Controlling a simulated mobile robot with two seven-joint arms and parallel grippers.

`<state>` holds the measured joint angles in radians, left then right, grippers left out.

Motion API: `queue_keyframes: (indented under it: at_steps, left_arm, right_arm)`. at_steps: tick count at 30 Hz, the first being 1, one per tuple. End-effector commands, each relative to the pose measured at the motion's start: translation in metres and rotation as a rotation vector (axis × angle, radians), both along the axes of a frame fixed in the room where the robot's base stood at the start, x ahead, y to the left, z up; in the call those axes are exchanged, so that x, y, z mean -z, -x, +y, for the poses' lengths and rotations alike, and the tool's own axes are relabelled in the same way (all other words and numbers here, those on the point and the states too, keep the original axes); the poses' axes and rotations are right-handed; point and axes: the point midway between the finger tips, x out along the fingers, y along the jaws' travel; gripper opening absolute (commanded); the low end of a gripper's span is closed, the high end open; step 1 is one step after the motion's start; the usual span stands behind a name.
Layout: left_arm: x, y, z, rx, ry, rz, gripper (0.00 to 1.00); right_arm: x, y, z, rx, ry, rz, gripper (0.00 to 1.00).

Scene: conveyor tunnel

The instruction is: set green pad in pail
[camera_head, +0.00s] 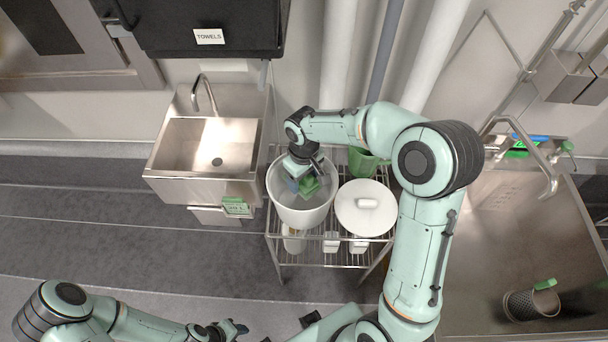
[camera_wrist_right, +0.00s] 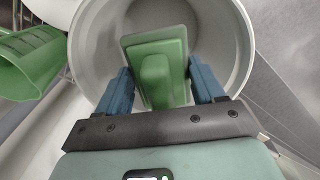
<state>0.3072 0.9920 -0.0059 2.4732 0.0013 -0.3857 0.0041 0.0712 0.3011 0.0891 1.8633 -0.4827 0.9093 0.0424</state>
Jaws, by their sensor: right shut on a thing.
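The white pail (camera_head: 300,217) stands open on a wire rack, left of a white lid. My right gripper (camera_head: 306,180) reaches down inside the pail's mouth. It is shut on the green pad (camera_head: 311,187). In the right wrist view, the green pad (camera_wrist_right: 155,48) lies between the two blue fingers, with the pail's pale inner wall (camera_wrist_right: 235,45) around it. I cannot tell whether the pad touches the pail's bottom. My left gripper (camera_head: 232,329) is low in the head view, away from the pail; its jaw opening is unclear.
The wire rack (camera_head: 310,258) also holds the white lid (camera_head: 350,222) and a green container (camera_head: 360,162) beside the pail. A steel sink (camera_head: 180,185) is at left, and a steel basin (camera_head: 500,240) with a mesh cup (camera_head: 531,305) is at right.

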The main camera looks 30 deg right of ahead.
Motion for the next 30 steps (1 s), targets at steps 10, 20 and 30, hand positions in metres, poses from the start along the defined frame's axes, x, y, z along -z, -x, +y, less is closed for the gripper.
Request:
queue_keyframes:
  at_steps: [10,20,30]
  left_arm:
    - [-0.0005,-0.0005,0.0,0.0,0.0,-0.001,0.43]
    - [-0.0004,-0.0005,0.0001,0.0,0.0,-0.001,0.43]
    - [-0.0017,-0.0014,0.0001,-0.001,-0.001,-0.002,0.43]
  right_arm:
    - [-0.0003,-0.0003,0.0,0.0,0.0,0.0,0.98]
    - [-0.0003,-0.0001,-0.0001,0.0,0.0,0.0,0.98]
    - [-0.0023,-0.0003,0.0,0.0,0.0,0.0,0.98]
